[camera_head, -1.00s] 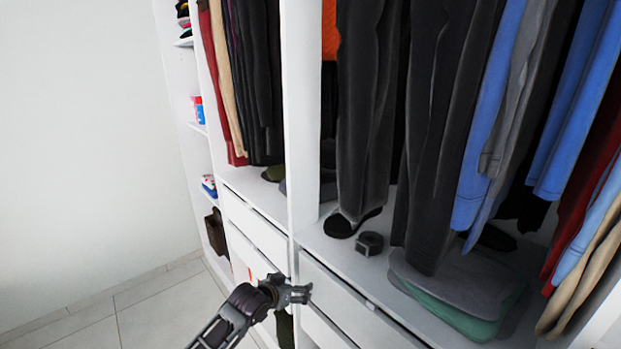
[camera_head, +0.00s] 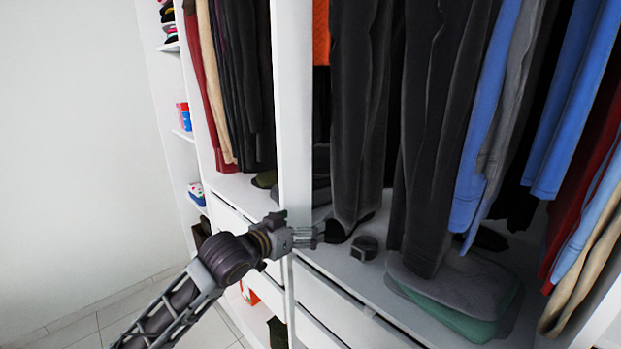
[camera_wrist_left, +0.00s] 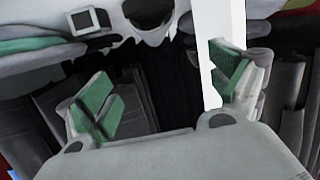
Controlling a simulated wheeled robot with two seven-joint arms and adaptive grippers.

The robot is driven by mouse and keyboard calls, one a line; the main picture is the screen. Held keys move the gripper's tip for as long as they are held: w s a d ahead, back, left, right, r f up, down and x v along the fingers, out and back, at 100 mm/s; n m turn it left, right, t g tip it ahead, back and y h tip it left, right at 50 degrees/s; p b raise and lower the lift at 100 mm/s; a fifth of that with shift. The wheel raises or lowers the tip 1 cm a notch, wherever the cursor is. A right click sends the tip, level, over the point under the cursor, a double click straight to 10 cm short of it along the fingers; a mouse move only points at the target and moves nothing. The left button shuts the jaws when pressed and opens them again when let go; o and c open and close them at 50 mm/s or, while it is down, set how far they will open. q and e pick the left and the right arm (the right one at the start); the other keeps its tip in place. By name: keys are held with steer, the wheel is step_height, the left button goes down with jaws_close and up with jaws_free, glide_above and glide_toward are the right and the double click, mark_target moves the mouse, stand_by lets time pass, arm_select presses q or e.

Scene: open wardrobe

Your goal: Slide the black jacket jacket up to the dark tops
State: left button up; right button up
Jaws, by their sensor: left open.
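A long black garment (camera_head: 360,100), which looks like the black jacket, hangs just right of the white upright divider. Its lower end reaches down by a dark shoe. More dark tops (camera_head: 438,130) hang to its right, with a narrow gap between. My left gripper (camera_head: 308,237) is in front of the divider's foot, below and left of the black garment's hem, apart from it. In the left wrist view the gripper (camera_wrist_left: 165,92) has its green pads wide apart, with nothing clearly held. Hangers and rail are out of view. My right gripper is not seen.
The white divider (camera_head: 295,110) stands close behind my left gripper. A dark rolled item (camera_head: 364,248) and a folded grey and green stack (camera_head: 455,290) lie on the shelf. Blue garments (camera_head: 490,120) hang farther right. Open floor lies at left.

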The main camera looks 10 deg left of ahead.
mark_target(341, 166)
arm_select(q)
steer(key=s+d+r+m+h, duration=0.1)
steer(key=s+d+r+h, duration=0.1)
steer(key=r, duration=0.6)
steer(key=s+d+r+m+h, duration=0.2)
steer(key=s+r, duration=0.2)
steer(key=r, duration=0.4)
steer(key=shift+s+r+t, duration=0.2)
steer(key=shift+s+t, duration=0.1)
steer(key=shift+s, duration=0.05)
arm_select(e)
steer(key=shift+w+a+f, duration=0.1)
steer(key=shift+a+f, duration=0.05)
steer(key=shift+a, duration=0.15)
arm_select(q)
steer(key=shift+w+d, duration=0.1)
steer(key=shift+w, duration=0.1)
